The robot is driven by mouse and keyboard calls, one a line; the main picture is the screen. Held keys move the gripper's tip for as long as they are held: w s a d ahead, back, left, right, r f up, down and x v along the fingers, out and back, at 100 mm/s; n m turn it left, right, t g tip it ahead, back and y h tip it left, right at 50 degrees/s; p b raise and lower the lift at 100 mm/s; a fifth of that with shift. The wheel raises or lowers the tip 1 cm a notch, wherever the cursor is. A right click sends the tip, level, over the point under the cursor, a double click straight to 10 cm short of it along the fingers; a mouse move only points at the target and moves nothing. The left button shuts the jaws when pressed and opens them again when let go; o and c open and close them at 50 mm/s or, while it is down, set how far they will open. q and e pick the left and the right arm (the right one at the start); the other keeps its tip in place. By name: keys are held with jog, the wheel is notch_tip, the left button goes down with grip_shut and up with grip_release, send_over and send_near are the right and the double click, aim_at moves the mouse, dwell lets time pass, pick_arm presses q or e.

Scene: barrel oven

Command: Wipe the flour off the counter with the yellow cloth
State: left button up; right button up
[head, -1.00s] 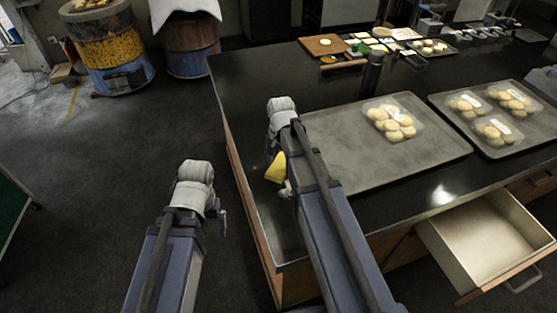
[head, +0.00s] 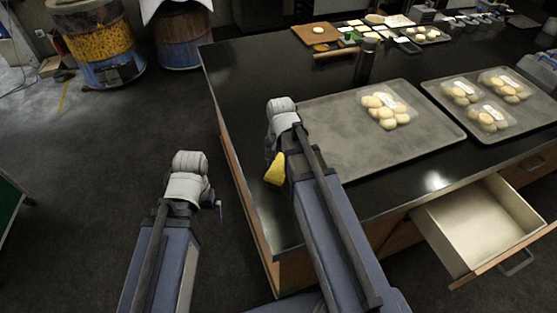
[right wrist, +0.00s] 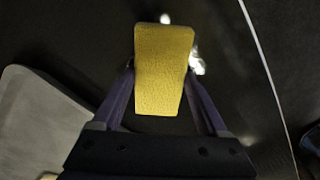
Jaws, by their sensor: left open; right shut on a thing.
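The yellow cloth (right wrist: 163,70) is held between the fingers of my right gripper (right wrist: 160,108), which is shut on it. In the head view the cloth (head: 275,170) shows beside my right wrist, over the left end of the dark counter (head: 235,95). I cannot tell whether it touches the counter. White patches, apparently flour (right wrist: 197,65), show at the cloth's right edge and just beyond its far end in the right wrist view; the cloth may cover more. In the head view no flour is clear. My left gripper (head: 218,204) is open and empty, left of the counter above the floor.
A grey tray (head: 340,155) with a pack of buns (head: 390,108) lies right of my right arm. Another tray (head: 440,92) holds more packs. A dark bottle (head: 365,62) stands behind. An open drawer (head: 480,225) juts from the counter front. The counter's far left is clear.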

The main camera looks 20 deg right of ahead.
aim_at(289, 188)
jog(key=shift+s, duration=0.15)
jog(key=shift+s+d, duration=0.1)
jog(key=shift+s, duration=1.55)
jog(key=shift+s, duration=0.1)
jog(key=shift+s+f, duration=0.1)
jog(key=shift+s, duration=1.6)
jog(key=shift+w, duration=0.1)
